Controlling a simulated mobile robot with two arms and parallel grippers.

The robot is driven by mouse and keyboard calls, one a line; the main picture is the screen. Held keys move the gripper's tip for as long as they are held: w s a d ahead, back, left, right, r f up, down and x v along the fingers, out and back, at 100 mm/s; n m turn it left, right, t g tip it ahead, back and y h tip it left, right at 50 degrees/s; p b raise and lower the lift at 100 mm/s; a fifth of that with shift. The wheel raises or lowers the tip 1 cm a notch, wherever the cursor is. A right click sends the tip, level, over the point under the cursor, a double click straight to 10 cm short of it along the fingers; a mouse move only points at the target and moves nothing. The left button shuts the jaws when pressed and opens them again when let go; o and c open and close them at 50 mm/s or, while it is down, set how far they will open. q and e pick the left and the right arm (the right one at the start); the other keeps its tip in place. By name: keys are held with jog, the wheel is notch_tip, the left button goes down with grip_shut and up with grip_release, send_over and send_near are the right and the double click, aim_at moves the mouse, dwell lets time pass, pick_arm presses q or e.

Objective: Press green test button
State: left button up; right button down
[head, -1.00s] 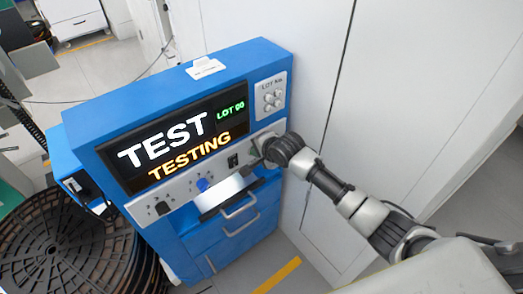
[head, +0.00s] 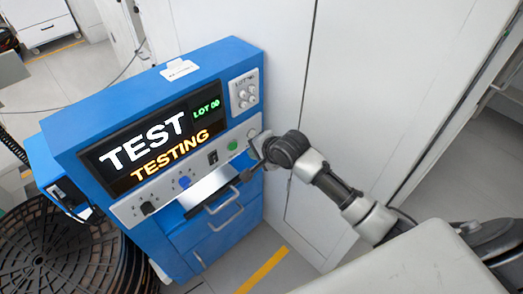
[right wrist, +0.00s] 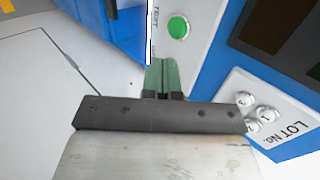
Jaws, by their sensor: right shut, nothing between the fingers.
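The green test button (head: 232,145) is on the light control strip of the blue test machine (head: 215,62). It also shows in the right wrist view (right wrist: 178,26), uncovered, just beyond the fingertips. The screen (head: 155,145) reads TEST, TESTING and a lot number in green. My left gripper is not in view.
A blue knob (head: 184,182) and a black switch (head: 213,157) share the strip. The lot-number buttons (head: 245,93) are on the upper right panel. Drawer handles (head: 225,218) stick out below. White cabinet walls (head: 350,90) stand close on the right.

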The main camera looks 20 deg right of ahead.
jog(key=shift+v, duration=1.8)
jog(key=shift+f, duration=0.1)
jog(key=s+d+f+n+g+h, duration=0.1)
jog(key=s+d+f+n, duration=0.1)
jog(key=f, duration=0.7)
jog(key=s+d+f+n+g+h, duration=0.1)
jog(key=s+f, duration=0.1)
jog(key=f, duration=0.6)
jog(key=s+d+f+n+g, duration=0.2)
jog(key=s+f+n, duration=0.3)
jog(key=s+f, duration=0.85)
jog(key=s+f+n+g, duration=0.1)
jog(key=s+f+n, duration=0.2)
jog(key=s, duration=0.6)
jog(key=s+a+f+n+g, duration=0.1)
jog(key=s+f+n, duration=0.1)
jog(key=s+f, duration=0.5)
jog(key=s+a+f+n+g+h, duration=0.1)
jog(key=s+f+n, duration=0.2)
jog(key=s, duration=0.9)
notch_tip(320, 180, down, 3)
jog(key=shift+s+a+r+n+g, duration=0.2)
jog(key=shift+n+g, duration=0.1)
jog(key=shift+g, duration=0.1)
